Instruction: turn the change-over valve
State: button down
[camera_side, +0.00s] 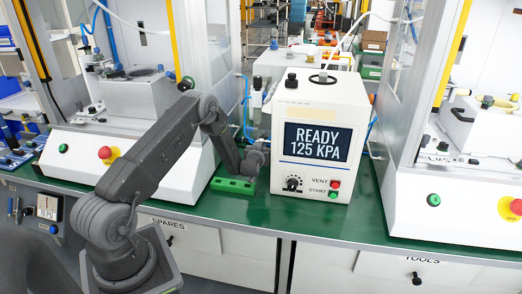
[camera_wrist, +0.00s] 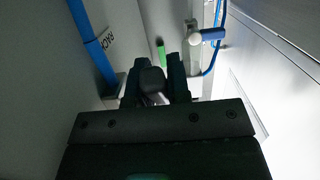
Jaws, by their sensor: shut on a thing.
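My gripper (camera_side: 262,147) reaches against the left side of the white press box (camera_side: 317,183). In the wrist view, the fingers of my gripper (camera_wrist: 152,88) are shut on a dark block-like handle (camera_wrist: 151,79) with a shiny metal part below it. I take this for the handle of the change-over valve; the valve's body and which way it points are mostly hidden. The box's screen (camera_side: 318,142) reads READY 125 KPA. In the side view, my wrist and the box hide the valve.
A blue tube (camera_wrist: 90,45) runs along the left of the wrist view. A blue-handled fitting (camera_wrist: 212,34) with another blue hose stands at the right, close to my fingers. A green block (camera_side: 233,185) lies on the green bench below my wrist. White machines flank the box.

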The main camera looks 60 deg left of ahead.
dwell(0.3)
jog(key=c, duration=1.1)
grip_release()
jog(key=v, duration=1.3)
jog(key=shift+s+d+f, duration=0.1)
jog(key=shift+s+d, duration=0.15)
